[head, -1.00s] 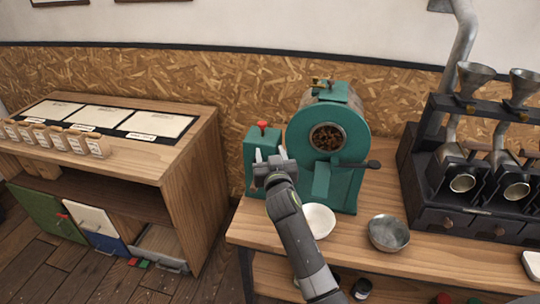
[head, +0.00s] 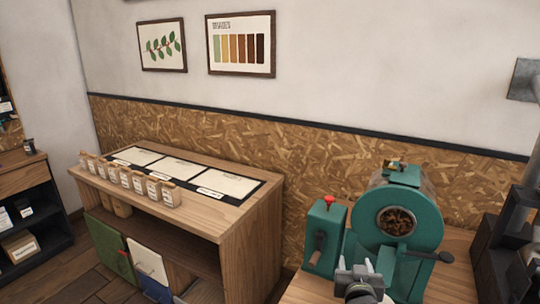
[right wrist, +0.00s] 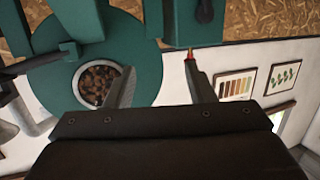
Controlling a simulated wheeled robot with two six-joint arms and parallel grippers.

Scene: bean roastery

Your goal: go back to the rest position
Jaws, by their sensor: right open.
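My right gripper (head: 364,270) is at the bottom of the head view, in front of the green roaster (head: 425,225) and the small green box with a red knob (head: 324,240). In the right wrist view its two fingers (right wrist: 163,85) stand apart with nothing between them. The roaster's round window, with brown beans behind it, shows in both views. The wrist view appears upside down, with the roaster (right wrist: 45,85) at left. My left gripper is in neither view.
A wooden cabinet (head: 250,240) with a row of small labelled packets (head: 130,180) stands left of the roaster's wooden table (head: 305,290). A dark shelf unit (head: 40,215) is at far left. Dark equipment (head: 505,245) stands at the right edge.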

